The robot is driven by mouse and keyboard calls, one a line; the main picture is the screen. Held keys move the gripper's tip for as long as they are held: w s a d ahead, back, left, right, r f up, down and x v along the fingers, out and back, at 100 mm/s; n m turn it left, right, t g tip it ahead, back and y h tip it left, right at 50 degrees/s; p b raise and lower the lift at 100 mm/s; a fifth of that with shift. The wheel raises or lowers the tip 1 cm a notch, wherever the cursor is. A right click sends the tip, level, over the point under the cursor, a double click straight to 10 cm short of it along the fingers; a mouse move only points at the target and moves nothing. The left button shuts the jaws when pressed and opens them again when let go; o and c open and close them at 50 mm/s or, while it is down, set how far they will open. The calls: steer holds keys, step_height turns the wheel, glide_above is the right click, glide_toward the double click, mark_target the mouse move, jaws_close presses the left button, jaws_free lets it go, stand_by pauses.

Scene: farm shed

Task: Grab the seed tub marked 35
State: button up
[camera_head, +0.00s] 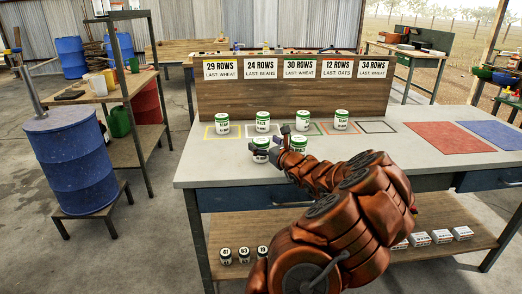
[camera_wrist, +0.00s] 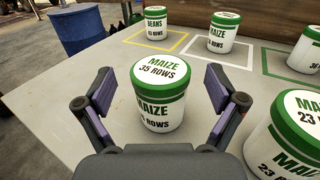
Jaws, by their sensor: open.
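The seed tub marked 35 (camera_wrist: 158,108) is white with a green lid rim and reads "MAIZE 35 ROWS". It stands upright on the grey table, between the spread fingers of my gripper (camera_wrist: 160,88) in the wrist view. My gripper is open, with gaps visible on both sides of the tub. In the head view the tub (camera_head: 261,144) is partly covered by my gripper (camera_head: 270,146). A similar tub marked 23 (camera_wrist: 288,140) stands close on the right; it also shows in the head view (camera_head: 299,143).
Behind are tubs on coloured outlines: a beans tub (camera_wrist: 156,22), a maize tub (camera_wrist: 223,33) and another (camera_wrist: 307,52). A fourth (camera_head: 341,119) stands further right. The black outline (camera_head: 378,127) is empty. A wooden board (camera_head: 290,98) with row signs backs the table.

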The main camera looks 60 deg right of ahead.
steer(key=shift+x, duration=0.95)
steer(key=c, duration=1.4)
steer(key=shift+o, duration=0.2)
steer(key=shift+r, duration=0.1)
